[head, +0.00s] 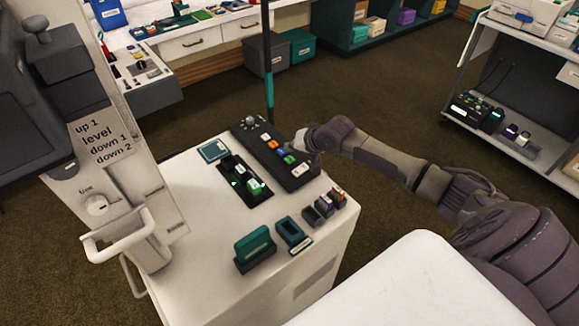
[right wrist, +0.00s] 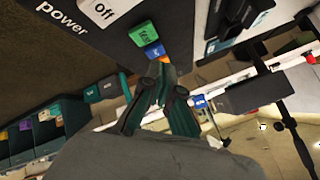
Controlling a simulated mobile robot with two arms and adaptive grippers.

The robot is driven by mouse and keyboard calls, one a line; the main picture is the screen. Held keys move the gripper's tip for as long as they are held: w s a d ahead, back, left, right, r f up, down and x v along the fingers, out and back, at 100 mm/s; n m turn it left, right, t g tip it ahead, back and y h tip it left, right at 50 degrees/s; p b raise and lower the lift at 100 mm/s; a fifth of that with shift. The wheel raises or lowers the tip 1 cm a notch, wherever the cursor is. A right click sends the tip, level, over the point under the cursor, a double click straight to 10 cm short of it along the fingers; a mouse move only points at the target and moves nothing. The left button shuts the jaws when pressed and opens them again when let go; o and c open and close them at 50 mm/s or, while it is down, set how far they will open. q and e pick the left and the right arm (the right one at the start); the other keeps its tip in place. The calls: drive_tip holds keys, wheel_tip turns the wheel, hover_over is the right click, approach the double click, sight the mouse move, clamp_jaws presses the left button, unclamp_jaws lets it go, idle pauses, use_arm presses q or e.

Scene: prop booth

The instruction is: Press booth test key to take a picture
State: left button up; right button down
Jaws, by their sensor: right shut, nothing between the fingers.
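The booth's black key panel (head: 249,134) lies on a white cabinet (head: 190,263). It bears a row of keys: a white one, an orange one (head: 272,145), a blue one (head: 281,152), a green one (head: 289,159) and a white one (head: 299,170). In the right wrist view the green key (right wrist: 142,34), with small lettering I cannot read surely, sits between the blue key (right wrist: 154,51) and the white "off" key (right wrist: 103,11). My right gripper (head: 301,143) is shut and empty at the panel's right edge. Its fingertips (right wrist: 164,72) appear close to the blue and green keys; contact cannot be told. My left gripper is out of view.
A dark pole (head: 268,75) rises behind the panel. A column with level labels (head: 110,140) stands left. A shelf cart (head: 538,120) stands right.

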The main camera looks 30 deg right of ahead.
drive_tip(key=shift+f, duration=0.85)
idle(0.7)
drive_tip(key=shift+f, duration=0.1)
drive_tip(key=shift+f, duration=0.3)
drive_tip(key=shift+f, duration=0.45)
idle(0.6)
drive_tip(key=shift+r, duration=0.1)
drive_tip(key=shift+r+p, duration=0.75)
drive_tip(key=shift+p, duration=0.1)
